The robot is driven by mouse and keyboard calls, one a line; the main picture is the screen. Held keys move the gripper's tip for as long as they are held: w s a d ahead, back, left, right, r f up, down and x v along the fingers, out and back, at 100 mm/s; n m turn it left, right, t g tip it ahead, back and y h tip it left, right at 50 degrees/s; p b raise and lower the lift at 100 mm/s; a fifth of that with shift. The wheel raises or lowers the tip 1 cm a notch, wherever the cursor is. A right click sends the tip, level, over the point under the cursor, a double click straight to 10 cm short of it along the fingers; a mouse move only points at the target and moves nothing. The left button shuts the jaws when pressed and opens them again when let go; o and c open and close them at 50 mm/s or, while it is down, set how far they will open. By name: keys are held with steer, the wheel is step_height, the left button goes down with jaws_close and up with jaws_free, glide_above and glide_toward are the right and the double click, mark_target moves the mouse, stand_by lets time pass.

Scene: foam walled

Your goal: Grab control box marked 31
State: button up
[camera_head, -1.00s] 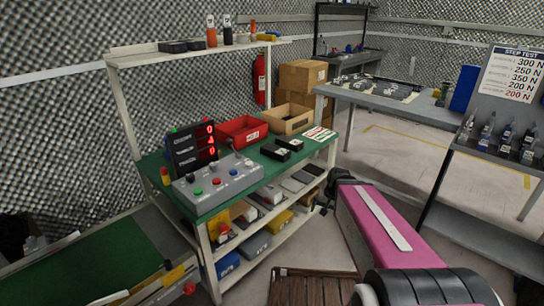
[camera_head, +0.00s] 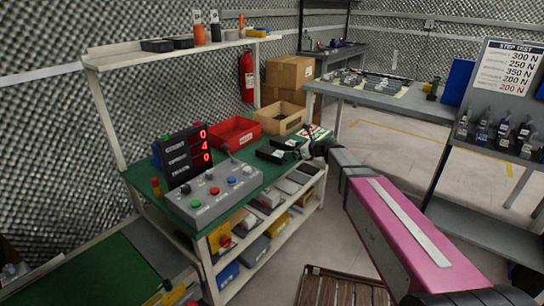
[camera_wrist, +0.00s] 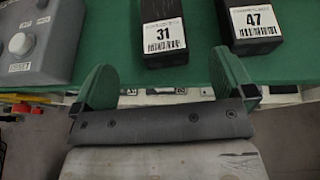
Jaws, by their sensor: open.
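The black control box marked 31 (camera_wrist: 163,28) lies on the green bench top in the wrist view, its white label facing me. A like black box marked 47 (camera_wrist: 254,22) lies to its right with a gap between them. My gripper (camera_wrist: 158,85) is open and empty, its two green fingers spread just in front of box 31, which lies ahead and between them. In the head view my gripper (camera_head: 310,150) is at the bench's right front edge, close to the two black boxes (camera_head: 270,153); their labels cannot be read there.
A grey button panel (camera_head: 217,192) with a red-digit display stands on the bench left of the boxes; its corner shows in the wrist view (camera_wrist: 38,42). A red bin (camera_head: 233,131) and a cardboard tray (camera_head: 280,118) stand behind. Shelves below hold several items.

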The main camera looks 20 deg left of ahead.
mark_target(277, 153)
steer(key=x, duration=0.4)
steer(key=shift+a+f, duration=0.15)
steer(key=x, duration=0.5)
steer(key=shift+w+f, duration=0.15)
steer(key=shift+f, duration=0.15)
steer(key=c, duration=1.2)
